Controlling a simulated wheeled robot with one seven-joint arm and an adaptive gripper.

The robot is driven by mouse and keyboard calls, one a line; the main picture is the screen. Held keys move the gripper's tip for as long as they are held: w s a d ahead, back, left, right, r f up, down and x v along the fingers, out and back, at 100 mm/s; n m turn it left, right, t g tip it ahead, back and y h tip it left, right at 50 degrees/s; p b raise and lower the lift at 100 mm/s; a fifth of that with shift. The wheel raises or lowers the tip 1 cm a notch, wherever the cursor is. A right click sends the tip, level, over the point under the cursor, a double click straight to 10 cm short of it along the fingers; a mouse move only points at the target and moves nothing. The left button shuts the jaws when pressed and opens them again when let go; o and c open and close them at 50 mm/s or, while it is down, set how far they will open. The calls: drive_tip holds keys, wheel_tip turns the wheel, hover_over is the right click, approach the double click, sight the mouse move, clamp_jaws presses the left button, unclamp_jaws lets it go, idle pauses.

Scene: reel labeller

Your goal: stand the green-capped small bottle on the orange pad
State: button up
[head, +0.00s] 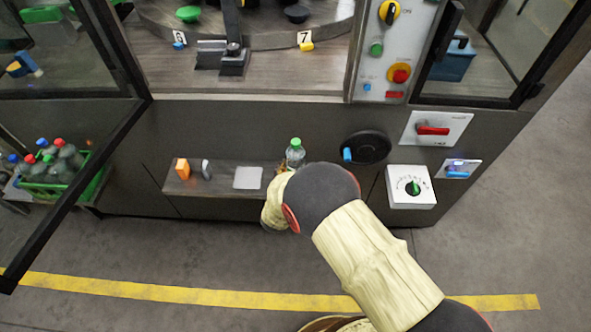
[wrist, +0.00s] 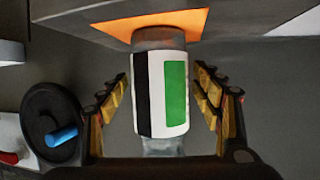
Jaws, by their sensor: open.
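The small bottle (head: 295,153) with a green cap stands upright at the right end of the low shelf in the head view. In the wrist view, which looks upside down, the bottle (wrist: 160,95) has a white label with green and black bands. Its base overlaps the orange pad (wrist: 194,20) and appears to rest on it. My gripper (wrist: 160,92) is open, with one finger on each side of the bottle and a visible gap at each side. The cap is hidden in the wrist view. My arm hides most of the pad and gripper in the head view.
A black handwheel (head: 366,148) is right of the bottle. A green crate (head: 92,188) of bottles stands at left.

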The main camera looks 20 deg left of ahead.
drive_tip(key=shift+s+r, duration=0.2)
drive_tip(key=shift+r, duration=0.05)
drive_tip(key=p+v, duration=0.4)
drive_tip(key=v, duration=0.7)
drive_tip(key=shift+s, duration=0.25)
drive_tip(key=shift+d+r, duration=0.1)
drive_tip(key=shift+r, duration=0.05)
